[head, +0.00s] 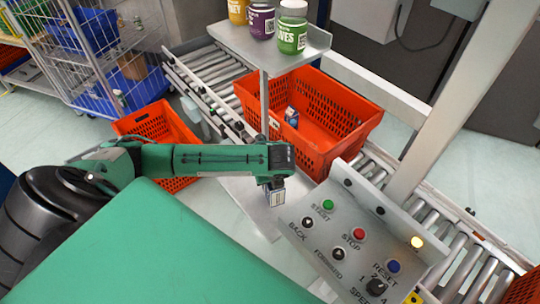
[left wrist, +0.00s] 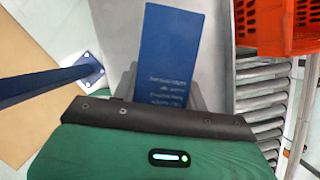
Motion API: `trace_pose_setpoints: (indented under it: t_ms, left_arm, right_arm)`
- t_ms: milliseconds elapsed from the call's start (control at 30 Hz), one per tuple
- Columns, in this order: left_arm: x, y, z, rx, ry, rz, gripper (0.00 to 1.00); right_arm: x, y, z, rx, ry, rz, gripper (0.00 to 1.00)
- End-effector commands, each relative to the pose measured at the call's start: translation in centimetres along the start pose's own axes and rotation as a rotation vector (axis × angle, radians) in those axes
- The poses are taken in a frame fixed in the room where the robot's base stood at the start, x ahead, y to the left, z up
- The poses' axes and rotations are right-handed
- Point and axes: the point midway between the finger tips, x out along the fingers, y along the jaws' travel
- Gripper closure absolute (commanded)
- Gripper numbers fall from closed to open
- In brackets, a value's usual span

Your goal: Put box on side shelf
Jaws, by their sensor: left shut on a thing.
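My left gripper (head: 272,185) is shut on a small blue box (left wrist: 168,60), which points away from the jaws in the left wrist view. In the head view only a small part of this box (head: 271,199) shows below the gripper. The gripper is in front of the large orange tote, over a grey metal surface (head: 262,222). A grey shelf (head: 240,42) on a post carries several labelled jars at the top. Which of these is the side shelf, I cannot tell. My right gripper is not in view.
A large orange tote (head: 345,92) on the roller conveyor holds a small dark box (head: 291,115). Another orange tote (head: 165,125) stands lower left. A button panel (head: 345,235) is at right. A wire cart (head: 95,35) holds blue bins.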

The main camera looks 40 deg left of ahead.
Motion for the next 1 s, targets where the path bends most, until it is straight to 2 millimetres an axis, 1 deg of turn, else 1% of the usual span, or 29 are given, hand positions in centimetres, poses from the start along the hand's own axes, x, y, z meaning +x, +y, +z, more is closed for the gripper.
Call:
trace_pose_setpoints:
  t_ms: [100, 200, 300, 433, 600, 833, 867, 900, 933, 967, 1000]
  left_arm:
    - [0.9, 0.0, -0.4, -0.001, 0.001, 0.001, 0.87]
    - [1.9, 0.0, -0.8, -0.001, 0.000, 0.003, 0.87]
    - [3.3, 0.0, -1.4, -0.001, 0.001, 0.003, 0.87]
    - [4.7, 0.0, -2.0, 0.000, 0.000, 0.002, 0.87]
    - [5.0, 0.0, -2.0, -0.001, 0.000, 0.000, 0.87]
    - [5.2, 0.0, -2.1, -0.001, 0.000, 0.001, 0.87]
    - [5.3, 0.0, -2.2, 0.000, 0.000, 0.001, 0.53]
    - [5.2, 0.0, -2.2, 0.000, 0.000, 0.001, 0.45]
    - [5.2, 0.0, -2.2, 0.000, 0.000, 0.001, 0.39]
    - [5.2, 0.0, -2.2, 0.000, 0.000, 0.001, 0.35]
    - [5.2, 0.0, -2.2, 0.000, 0.000, 0.001, 0.35]
  right_arm:
    - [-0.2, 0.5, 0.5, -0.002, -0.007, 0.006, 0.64]
    - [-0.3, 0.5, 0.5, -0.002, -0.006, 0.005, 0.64]
    - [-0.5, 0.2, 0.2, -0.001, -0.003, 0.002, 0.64]
    - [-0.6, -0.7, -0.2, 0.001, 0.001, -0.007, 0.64]
    - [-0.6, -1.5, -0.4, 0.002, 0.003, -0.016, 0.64]
    - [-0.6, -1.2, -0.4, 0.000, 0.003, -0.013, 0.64]
    - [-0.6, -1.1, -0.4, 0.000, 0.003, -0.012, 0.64]
    - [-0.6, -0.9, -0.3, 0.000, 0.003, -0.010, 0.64]
    - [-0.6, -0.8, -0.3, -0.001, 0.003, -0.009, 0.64]
    - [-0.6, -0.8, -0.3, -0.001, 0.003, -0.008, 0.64]
    - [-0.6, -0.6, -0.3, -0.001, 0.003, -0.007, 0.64]
